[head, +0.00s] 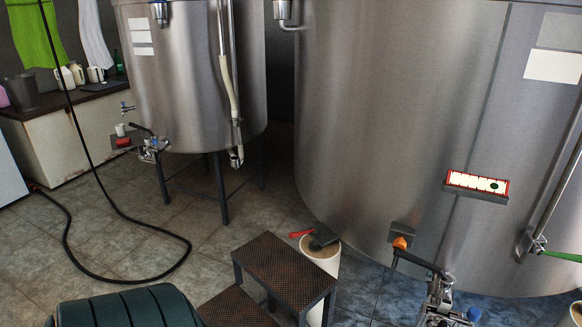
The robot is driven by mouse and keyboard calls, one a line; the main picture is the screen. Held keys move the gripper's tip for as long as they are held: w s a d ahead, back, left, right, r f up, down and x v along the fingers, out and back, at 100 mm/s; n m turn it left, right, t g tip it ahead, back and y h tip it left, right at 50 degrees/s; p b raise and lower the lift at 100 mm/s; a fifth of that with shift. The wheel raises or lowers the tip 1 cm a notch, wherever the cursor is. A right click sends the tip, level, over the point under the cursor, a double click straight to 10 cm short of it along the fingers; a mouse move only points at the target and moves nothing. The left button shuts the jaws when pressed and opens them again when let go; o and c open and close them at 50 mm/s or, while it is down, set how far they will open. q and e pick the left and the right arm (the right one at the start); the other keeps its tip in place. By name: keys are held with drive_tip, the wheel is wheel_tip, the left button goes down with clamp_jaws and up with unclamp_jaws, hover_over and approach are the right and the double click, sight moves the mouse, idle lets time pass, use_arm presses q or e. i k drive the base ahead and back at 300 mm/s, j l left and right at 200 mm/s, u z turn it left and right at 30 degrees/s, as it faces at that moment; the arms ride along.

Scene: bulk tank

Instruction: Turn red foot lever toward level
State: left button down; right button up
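A red lever (300,234) points left from a dark grey block (324,237) on top of a white cylinder (321,258), beside the lower front of the large steel tank (400,110). The lever looks close to horizontal; its exact tilt is hard to tell. A red-framed level gauge (477,184) with a pale marked face sits on a grey ledge on this tank. Its dark green bubble (494,185) lies right of the middle. Neither of my grippers is in view.
A brown-topped step stool (283,267) stands in front of the cylinder, partly hiding it. A dark teal ribbed object (128,307) is at bottom left. A valve (437,293) juts out at lower right. A black hose (130,279) lies on the tiles; floor left of the stool is otherwise open.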

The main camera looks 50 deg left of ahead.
sight(300, 234)
drive_tip(key=u, duration=1.6)
